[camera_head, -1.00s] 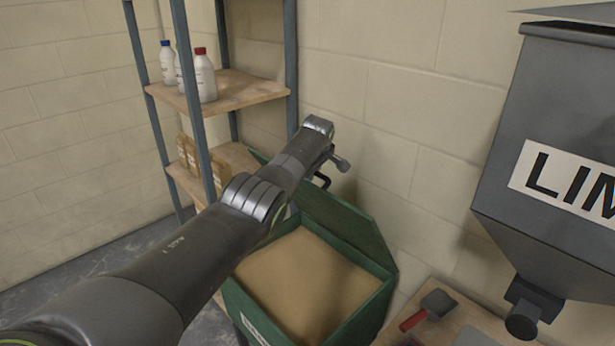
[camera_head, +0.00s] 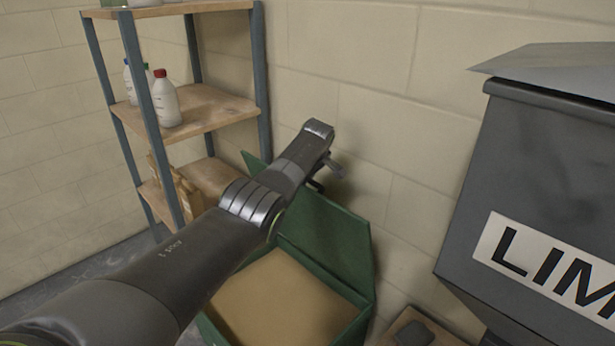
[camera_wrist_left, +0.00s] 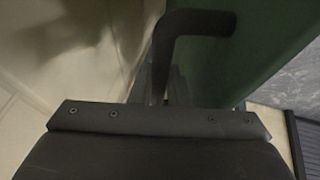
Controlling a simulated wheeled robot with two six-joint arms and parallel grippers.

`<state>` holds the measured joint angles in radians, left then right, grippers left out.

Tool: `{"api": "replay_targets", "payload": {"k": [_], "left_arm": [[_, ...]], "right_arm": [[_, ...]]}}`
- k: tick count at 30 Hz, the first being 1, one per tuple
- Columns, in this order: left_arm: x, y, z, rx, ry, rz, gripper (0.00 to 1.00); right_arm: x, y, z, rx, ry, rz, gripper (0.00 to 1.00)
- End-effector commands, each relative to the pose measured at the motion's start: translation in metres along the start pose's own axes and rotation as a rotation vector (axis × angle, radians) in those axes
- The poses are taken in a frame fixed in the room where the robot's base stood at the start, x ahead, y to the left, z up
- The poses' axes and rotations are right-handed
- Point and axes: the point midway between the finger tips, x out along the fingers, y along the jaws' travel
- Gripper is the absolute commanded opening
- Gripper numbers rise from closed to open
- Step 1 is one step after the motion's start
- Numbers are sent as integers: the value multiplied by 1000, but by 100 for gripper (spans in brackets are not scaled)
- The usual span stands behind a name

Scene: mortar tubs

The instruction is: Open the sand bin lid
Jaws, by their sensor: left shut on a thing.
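The green sand bin (camera_head: 358,325) stands against the wall in the head view, filled with tan sand (camera_head: 275,300). Its green lid (camera_head: 335,240) is raised at the wall side, leaving the sand uncovered; my left arm hides part of it. My left gripper (camera_head: 322,172) is at the lid's upper part and shut on the dark lid handle. In the left wrist view the bent dark handle (camera_wrist_left: 195,22) runs down towards the jaws beside the green lid (camera_wrist_left: 265,35). The fingertips are mostly hidden. My right gripper is not in view.
A shelf (camera_head: 200,105) with white bottles (camera_head: 166,100) and boxes stands at left. A grey hopper (camera_head: 550,190) labelled LIM hangs at right. A wooden surface (camera_head: 400,325) is beside the bin at lower right. The block wall (camera_head: 375,115) is close behind the lid.

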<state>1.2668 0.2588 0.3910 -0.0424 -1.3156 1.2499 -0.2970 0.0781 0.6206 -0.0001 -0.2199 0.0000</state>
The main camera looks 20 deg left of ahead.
Motion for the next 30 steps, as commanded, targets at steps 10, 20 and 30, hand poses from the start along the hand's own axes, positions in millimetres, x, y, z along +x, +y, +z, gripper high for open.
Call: {"api": "replay_targets", "payload": {"k": [10,20,30], "left_arm": [[1,-1,2,1,-4,-3,16],[1,-1,1,1,-3,-3,36],[-9,0,1,1,-2,-1,36]], "right_arm": [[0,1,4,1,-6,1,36],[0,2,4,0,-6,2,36],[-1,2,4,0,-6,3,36]]}}
